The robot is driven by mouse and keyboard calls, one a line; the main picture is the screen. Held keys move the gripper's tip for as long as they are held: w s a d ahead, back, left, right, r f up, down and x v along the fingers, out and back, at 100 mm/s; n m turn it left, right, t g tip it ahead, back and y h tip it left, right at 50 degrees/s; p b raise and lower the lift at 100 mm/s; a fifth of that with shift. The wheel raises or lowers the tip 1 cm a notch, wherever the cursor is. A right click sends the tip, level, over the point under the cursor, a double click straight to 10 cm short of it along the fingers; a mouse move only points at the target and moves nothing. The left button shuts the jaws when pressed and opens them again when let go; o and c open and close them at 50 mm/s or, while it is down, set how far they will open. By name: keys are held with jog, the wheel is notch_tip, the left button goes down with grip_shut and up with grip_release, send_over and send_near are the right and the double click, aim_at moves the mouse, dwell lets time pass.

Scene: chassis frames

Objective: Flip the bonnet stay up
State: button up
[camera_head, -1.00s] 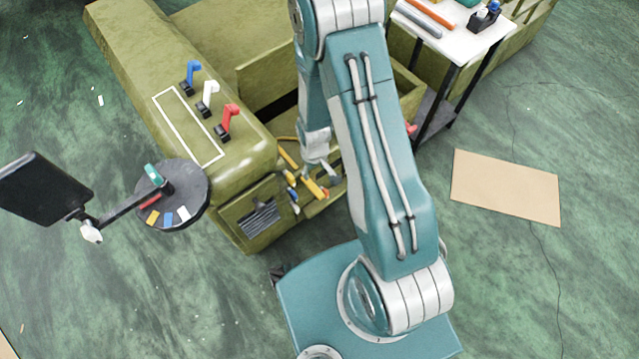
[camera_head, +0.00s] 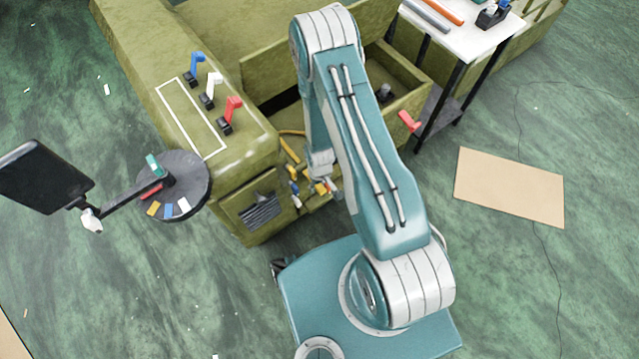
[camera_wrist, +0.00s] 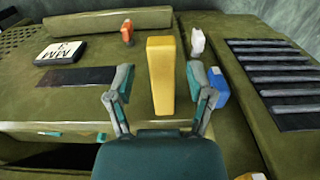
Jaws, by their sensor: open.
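A yellow bar (camera_wrist: 161,75), which looks like the bonnet stay, stands out from the green chassis in the middle of the wrist view. My gripper (camera_wrist: 161,88) is open, with one teal-and-grey finger on each side of the bar. A gap shows between the bar and each finger, so it is not clamped. In the head view my gripper (camera_head: 326,186) is at the chassis front, small and partly covered by my arm. Only a bit of yellow shows beside it there, and the bar's tilt is hard to tell.
Close around are a blue part (camera_wrist: 217,87), a white part (camera_wrist: 197,40), an orange part (camera_wrist: 127,33) and a dark grille (camera_wrist: 280,78). Blue, white and red levers (camera_head: 233,108) stand on the left wing. A red handle (camera_head: 409,121) is at right.

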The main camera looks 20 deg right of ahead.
jog(key=shift+a+f, duration=0.2)
jog(key=shift+f, duration=0.15)
grip_shut()
